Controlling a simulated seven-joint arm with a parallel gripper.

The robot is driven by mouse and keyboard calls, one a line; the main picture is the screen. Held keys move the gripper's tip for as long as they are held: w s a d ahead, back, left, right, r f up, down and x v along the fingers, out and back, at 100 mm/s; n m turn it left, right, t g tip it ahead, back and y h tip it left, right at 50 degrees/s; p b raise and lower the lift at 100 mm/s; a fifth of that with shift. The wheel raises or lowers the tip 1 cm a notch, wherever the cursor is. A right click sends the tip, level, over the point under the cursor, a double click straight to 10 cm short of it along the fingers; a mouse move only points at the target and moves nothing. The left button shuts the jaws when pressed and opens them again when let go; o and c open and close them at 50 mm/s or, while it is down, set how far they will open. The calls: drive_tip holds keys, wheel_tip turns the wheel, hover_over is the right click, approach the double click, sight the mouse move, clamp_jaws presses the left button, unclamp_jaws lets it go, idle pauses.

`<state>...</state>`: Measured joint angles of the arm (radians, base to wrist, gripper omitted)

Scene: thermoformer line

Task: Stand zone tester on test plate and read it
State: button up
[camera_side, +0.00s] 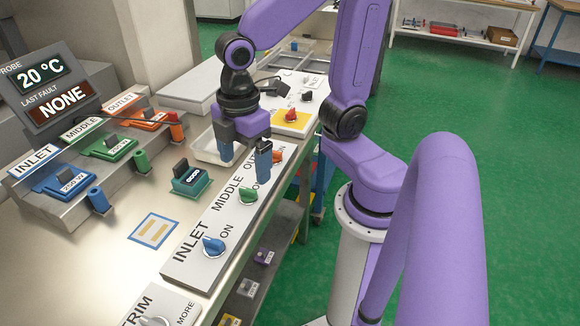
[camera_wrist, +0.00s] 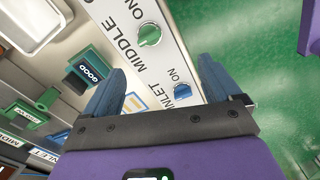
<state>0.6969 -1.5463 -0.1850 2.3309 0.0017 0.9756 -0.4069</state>
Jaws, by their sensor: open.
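The zone tester (camera_side: 188,181) is a small green block with a dark grip on top and a dark display. It stands on the metal bench, behind the switch panel; the wrist view (camera_wrist: 90,72) shows GOOD on its display. The test plate (camera_side: 154,231), a blue-edged square with yellow bars, lies flat in front of it with nothing on it. In the wrist view the plate (camera_wrist: 133,102) shows partly between the fingers.
The switch panel (camera_side: 192,266) carries a blue inlet knob (camera_side: 213,246) and green middle knob (camera_side: 249,194). A stepped rack (camera_side: 60,212) holds blue, green and orange units at left. The display (camera_side: 46,87) reads 20 °C, last fault NONE. A white tray (camera_side: 206,154) stands beyond the tester.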

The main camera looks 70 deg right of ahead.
drive_tip(key=s+d+f+m, duration=0.1)
drive_tip(key=s+d, duration=0.1)
drive_tip(key=s, duration=0.6)
drive_tip(key=shift+d+f+m, duration=0.2)
drive_tip(key=shift+f+m, duration=0.2)
